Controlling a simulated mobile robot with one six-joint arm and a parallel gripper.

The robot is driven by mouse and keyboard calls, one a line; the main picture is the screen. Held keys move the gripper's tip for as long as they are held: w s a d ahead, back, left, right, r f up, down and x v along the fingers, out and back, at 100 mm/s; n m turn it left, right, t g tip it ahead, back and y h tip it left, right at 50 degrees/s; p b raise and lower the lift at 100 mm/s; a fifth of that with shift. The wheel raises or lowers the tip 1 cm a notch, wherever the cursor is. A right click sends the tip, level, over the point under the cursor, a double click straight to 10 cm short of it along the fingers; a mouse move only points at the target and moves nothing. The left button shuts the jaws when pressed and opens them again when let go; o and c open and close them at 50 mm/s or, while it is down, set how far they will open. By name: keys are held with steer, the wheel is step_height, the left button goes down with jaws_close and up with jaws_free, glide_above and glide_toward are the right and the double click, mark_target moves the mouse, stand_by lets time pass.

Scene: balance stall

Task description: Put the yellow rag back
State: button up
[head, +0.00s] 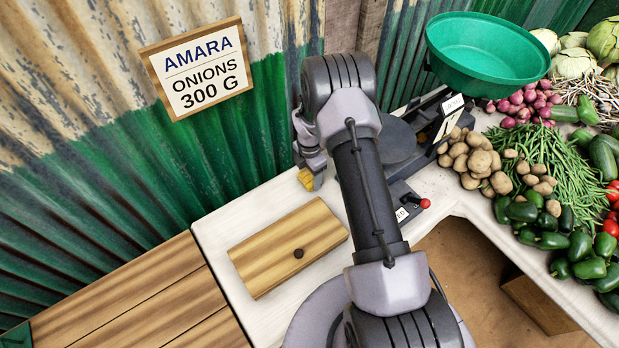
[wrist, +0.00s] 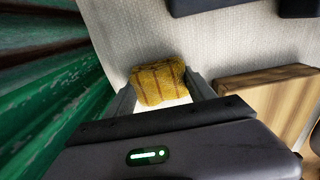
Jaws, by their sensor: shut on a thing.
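The yellow rag (wrist: 158,82) with brown stripes is bunched between the two fingers of my gripper (wrist: 160,95) in the wrist view. In the head view a small part of the yellow rag (head: 306,179) shows just below my gripper (head: 309,172), near the back edge of the white table and the green wall. My gripper is shut on the rag. The rag is close to the white tabletop; I cannot tell whether it touches it. My arm hides part of the table and the scale.
A wooden box with a dark knob (head: 289,245) lies on the white table (head: 218,240). A balance scale with a green pan (head: 485,50) stands right of my arm. Potatoes (head: 478,160) and other vegetables fill the right. A sign (head: 198,72) reads "AMARA ONIONS 300 G".

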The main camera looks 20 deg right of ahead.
steer(key=shift+f, duration=0.1)
steer(key=shift+f, duration=0.15)
steer(key=o, duration=1.3)
steer(key=shift+r, duration=0.2)
